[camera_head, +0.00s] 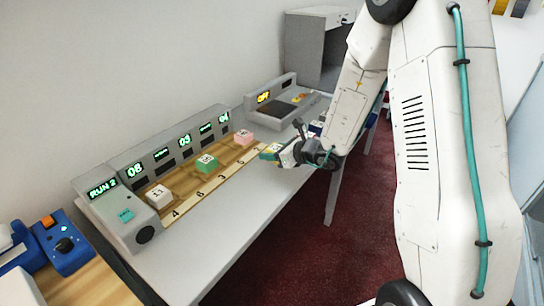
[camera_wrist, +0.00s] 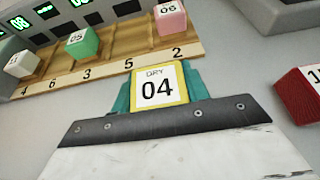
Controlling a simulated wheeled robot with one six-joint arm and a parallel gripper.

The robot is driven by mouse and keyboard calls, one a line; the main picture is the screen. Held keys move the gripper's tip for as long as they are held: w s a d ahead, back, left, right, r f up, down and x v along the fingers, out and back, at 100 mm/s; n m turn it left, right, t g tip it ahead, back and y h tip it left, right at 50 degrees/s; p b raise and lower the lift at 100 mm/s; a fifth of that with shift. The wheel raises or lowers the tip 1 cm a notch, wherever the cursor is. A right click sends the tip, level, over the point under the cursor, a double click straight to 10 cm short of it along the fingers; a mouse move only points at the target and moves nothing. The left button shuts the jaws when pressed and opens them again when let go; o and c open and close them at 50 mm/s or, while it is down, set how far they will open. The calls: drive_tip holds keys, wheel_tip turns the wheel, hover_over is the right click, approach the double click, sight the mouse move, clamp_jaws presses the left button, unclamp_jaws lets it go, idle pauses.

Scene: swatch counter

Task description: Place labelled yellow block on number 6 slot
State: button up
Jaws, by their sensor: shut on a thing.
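My gripper (camera_wrist: 157,92) is shut on a yellow block (camera_wrist: 158,87) whose white label reads "DRY 04". Teal fingers show on both sides of it. In the head view my gripper (camera_head: 270,152) holds the block by the near right end of the wooden slot rack (camera_head: 182,188). The rack's front strip reads 4, 6, 3, 5, 2 from left to right. The number 6 slot (camera_head: 185,179) looks empty, as does slot 5. A white block (camera_head: 158,196) sits behind 4, a green block (camera_head: 207,163) behind 3, and a pink block (camera_head: 243,137) behind 2.
A grey console with lit displays (camera_head: 180,145) stands behind the rack. A red block (camera_wrist: 300,95) with a white label lies to the right in the wrist view. A second grey device (camera_head: 285,100) stands further back. The grey counter in front of the rack is clear.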

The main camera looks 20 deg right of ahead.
drive_tip(key=shift+a+f, duration=0.25)
drive_tip(key=shift+f, duration=0.4)
drive_tip(key=shift+a+f, duration=0.25)
drive_tip(key=shift+f, duration=0.4)
drive_tip(key=shift+f, duration=0.1)
drive_tip(key=o, duration=1)
